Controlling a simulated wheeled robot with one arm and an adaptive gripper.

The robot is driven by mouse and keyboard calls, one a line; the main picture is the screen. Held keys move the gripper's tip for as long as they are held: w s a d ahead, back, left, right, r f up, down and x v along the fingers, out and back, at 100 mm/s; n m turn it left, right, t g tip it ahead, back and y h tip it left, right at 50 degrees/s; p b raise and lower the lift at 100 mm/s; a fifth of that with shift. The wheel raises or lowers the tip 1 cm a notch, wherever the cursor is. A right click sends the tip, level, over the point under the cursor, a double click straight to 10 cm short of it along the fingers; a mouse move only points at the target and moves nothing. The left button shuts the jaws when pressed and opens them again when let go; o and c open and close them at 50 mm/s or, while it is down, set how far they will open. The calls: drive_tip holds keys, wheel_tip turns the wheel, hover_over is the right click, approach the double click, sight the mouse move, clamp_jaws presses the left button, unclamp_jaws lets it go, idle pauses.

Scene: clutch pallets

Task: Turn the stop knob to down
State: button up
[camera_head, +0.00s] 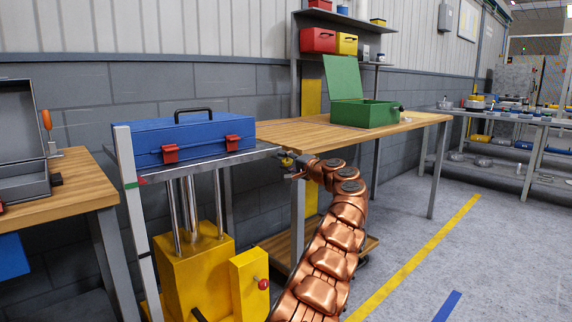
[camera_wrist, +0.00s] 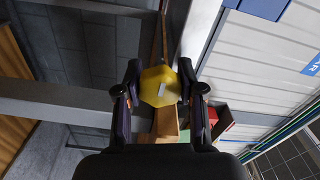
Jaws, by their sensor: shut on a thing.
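The stop knob (camera_wrist: 158,85) is a yellow, eight-sided knob with a short pale mark near its middle, seen face-on in the wrist view. My gripper (camera_wrist: 160,93) has one dark finger on each side of the knob and is shut on it. In the head view my gripper (camera_head: 288,165) is at the left corner of the wooden bench (camera_head: 275,131), beside the lift platform. A small yellow part of the knob (camera_head: 286,161) shows there, mostly hidden by the gripper. The pale mark runs nearly along the picture's vertical, slightly tilted.
A blue case (camera_head: 190,138) with red latches lies on the platform of a yellow lift (camera_head: 190,272). A red ball handle (camera_head: 263,284) is on the lift's front. An open green box (camera_head: 365,112) stands on the bench. The floor at right is clear.

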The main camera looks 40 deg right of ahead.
idle(0.4)
drive_tip(key=o, duration=1.2)
drive_tip(key=shift+c, duration=0.2)
drive_tip(key=shift+s, duration=0.1)
drive_tip(key=shift+s+a+r, duration=0.1)
drive_tip(key=shift+s+r, duration=0.05)
drive_tip(key=shift+s, duration=1.6)
drive_tip(key=s, duration=0.8)
drive_tip(key=shift+s, duration=0.15)
drive_tip(key=shift+a, duration=0.1)
